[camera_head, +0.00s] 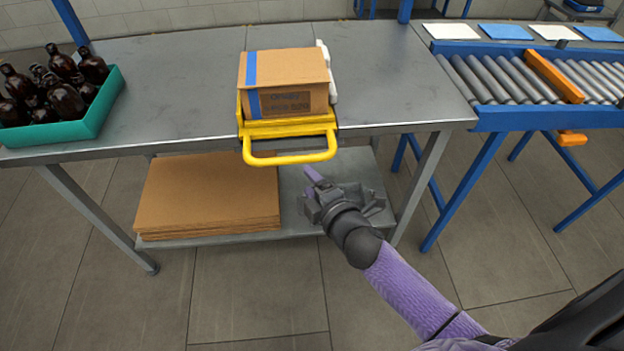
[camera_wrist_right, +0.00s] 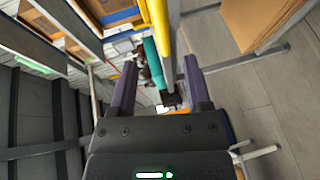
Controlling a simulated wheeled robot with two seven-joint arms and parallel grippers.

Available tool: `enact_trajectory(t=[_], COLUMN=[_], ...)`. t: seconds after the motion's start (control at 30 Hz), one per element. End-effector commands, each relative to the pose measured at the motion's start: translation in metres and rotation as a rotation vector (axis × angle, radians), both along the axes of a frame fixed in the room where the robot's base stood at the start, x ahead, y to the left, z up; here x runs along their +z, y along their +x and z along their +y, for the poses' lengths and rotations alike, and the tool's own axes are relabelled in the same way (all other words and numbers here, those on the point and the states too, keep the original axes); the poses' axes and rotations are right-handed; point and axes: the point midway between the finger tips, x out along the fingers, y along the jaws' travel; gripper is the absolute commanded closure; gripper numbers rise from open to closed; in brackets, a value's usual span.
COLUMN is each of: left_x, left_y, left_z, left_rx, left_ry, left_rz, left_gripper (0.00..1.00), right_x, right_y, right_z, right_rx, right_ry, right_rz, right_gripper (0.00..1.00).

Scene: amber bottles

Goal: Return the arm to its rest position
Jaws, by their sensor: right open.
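My right gripper (camera_head: 318,186) is in front of the steel table (camera_head: 180,88), below the level of its top and near the lower shelf. In the right wrist view its two purple fingers (camera_wrist_right: 160,92) stand apart with nothing held between them. The right arm comes in from the lower right in the head view. My left gripper is not in view.
A cardboard box (camera_head: 284,80) with blue tape sits on a yellow handled carrier (camera_head: 290,146) at the table's front edge. A teal crate (camera_head: 75,132) holds several amber bottles. Flat cardboard (camera_head: 208,193) lies on the lower shelf. A roller conveyor (camera_head: 510,78) stands right.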

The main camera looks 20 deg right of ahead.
Motion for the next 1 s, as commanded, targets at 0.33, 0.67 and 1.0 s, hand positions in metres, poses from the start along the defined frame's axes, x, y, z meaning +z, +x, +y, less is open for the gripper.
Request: enact_trajectory(t=[0.33,0.67,1.0], left_x=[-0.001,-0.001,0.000], left_y=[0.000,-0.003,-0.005], left_z=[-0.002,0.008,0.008], left_rx=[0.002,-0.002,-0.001], left_ry=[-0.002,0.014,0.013], left_rz=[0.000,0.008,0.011], left_gripper=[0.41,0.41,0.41], right_x=[-0.002,-0.207,-0.305], right_y=[0.000,-0.142,-0.395], right_z=[0.000,-0.027,-0.035], right_rx=[-0.001,-0.381,-1.080], right_ry=[0.001,0.452,0.755], right_rz=[0.003,0.662,1.188], right_gripper=[0.37,0.37,0.37])
